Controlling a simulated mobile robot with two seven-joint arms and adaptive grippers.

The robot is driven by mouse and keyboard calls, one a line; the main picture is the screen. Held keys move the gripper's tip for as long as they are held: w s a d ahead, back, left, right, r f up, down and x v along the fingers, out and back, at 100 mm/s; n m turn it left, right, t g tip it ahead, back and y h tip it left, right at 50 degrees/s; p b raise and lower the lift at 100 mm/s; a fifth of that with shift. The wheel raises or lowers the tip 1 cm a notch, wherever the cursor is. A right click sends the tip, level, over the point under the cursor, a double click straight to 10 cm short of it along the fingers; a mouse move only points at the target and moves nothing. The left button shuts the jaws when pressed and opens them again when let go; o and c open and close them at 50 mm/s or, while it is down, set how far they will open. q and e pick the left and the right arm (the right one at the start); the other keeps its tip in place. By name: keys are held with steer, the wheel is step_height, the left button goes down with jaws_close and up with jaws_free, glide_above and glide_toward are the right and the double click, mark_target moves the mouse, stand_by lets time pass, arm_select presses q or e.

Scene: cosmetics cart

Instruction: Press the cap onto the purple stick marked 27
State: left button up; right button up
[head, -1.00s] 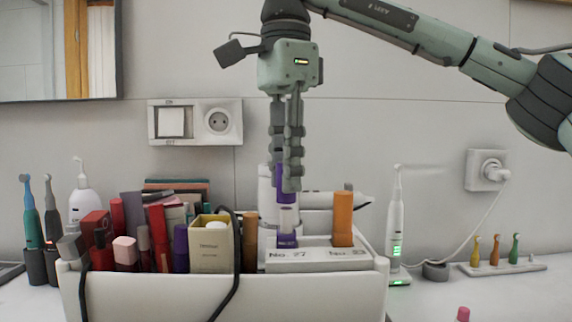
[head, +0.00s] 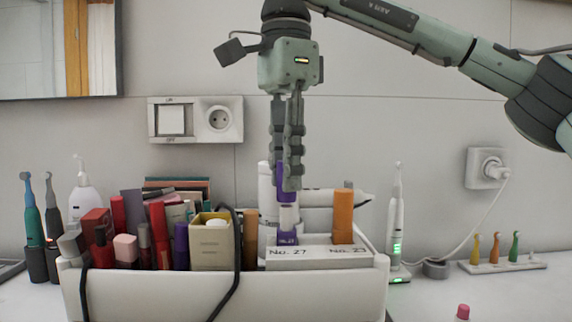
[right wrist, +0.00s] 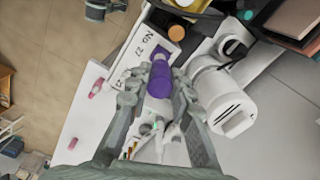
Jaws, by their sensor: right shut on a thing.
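The purple stick marked 27 (head: 287,237) stands upright in the slot of the white block labelled No. 27 (head: 290,254), with a pale section above its purple base. My right gripper (head: 286,172) points straight down over it, shut on the purple cap (head: 284,183). The cap is in line above the stick, and its lower edge is at the stick's pale top; I cannot tell how far it is seated. In the right wrist view the purple cap (right wrist: 161,83) sits between the two fingers. My left gripper is not in view.
An orange stick (head: 343,215) stands in the No. 23 slot just right. A cream box (head: 210,250), a black cable (head: 236,260) and several cosmetics crowd the left of the white cart bin (head: 330,290). A white bottle (head: 264,195) stands behind. A pink cap (head: 463,312) lies on the counter.

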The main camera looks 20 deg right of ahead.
mark_target(286, 205)
steer(key=shift+f+b, duration=0.65)
steer(key=shift+f, duration=1.2)
stand_by(1.1)
steer(key=o, duration=1.3)
steer(key=shift+r, duration=0.1)
steer(key=shift+r+p, duration=0.75)
steer(key=shift+r, duration=3.2)
steer(key=shift+c, duration=0.2)
jaws_close()
